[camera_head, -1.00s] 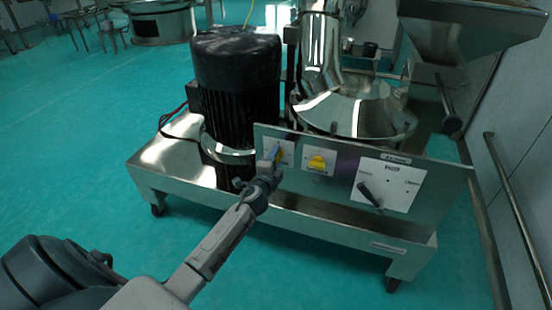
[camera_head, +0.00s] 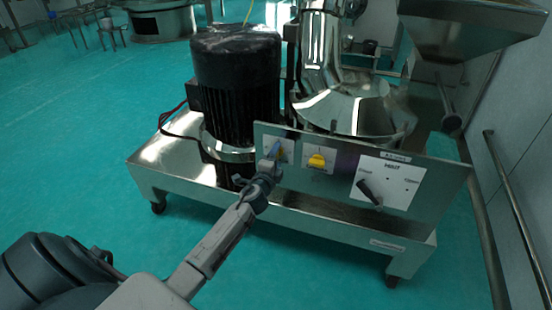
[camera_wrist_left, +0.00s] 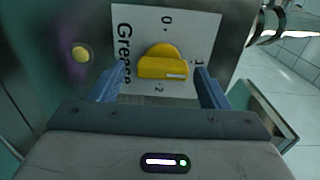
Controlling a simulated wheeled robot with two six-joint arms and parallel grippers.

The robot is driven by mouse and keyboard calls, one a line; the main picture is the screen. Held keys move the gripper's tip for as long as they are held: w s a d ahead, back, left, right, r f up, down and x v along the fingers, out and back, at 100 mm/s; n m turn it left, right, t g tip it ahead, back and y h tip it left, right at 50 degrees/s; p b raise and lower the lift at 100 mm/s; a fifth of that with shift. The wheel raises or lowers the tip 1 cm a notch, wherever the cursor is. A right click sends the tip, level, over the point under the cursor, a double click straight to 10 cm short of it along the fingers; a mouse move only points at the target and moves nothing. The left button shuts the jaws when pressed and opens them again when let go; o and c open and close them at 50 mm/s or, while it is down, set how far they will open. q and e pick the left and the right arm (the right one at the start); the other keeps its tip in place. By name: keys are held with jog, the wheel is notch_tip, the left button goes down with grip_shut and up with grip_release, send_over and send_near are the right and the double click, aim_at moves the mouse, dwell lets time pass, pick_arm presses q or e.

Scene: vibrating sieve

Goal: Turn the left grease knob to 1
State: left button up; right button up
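The left grease knob (camera_wrist_left: 163,67) is a yellow turning knob on a white plate marked "Grease" (camera_wrist_left: 128,30) with 0, 1 and 2 in the left wrist view. Its bar lies sideways, with the white mark at its right end, on the side of the 1. My left gripper (camera_wrist_left: 158,82) is open, its blue fingers apart, one on each side of the knob; a gap shows between each finger and the bar. In the head view my left gripper (camera_head: 272,156) is at the panel's left plate and mostly hides this knob. My right gripper is not in view.
On the same steel panel (camera_head: 435,180) are a second yellow knob (camera_head: 317,160) and a black switch (camera_head: 369,192) on a larger white plate. A black motor (camera_head: 236,90) stands behind the gripper. A yellow button (camera_wrist_left: 81,54) lies left of the plate in the wrist view.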

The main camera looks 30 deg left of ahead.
pick_arm(q)
jog(key=v, duration=1.1)
dwell(0.5)
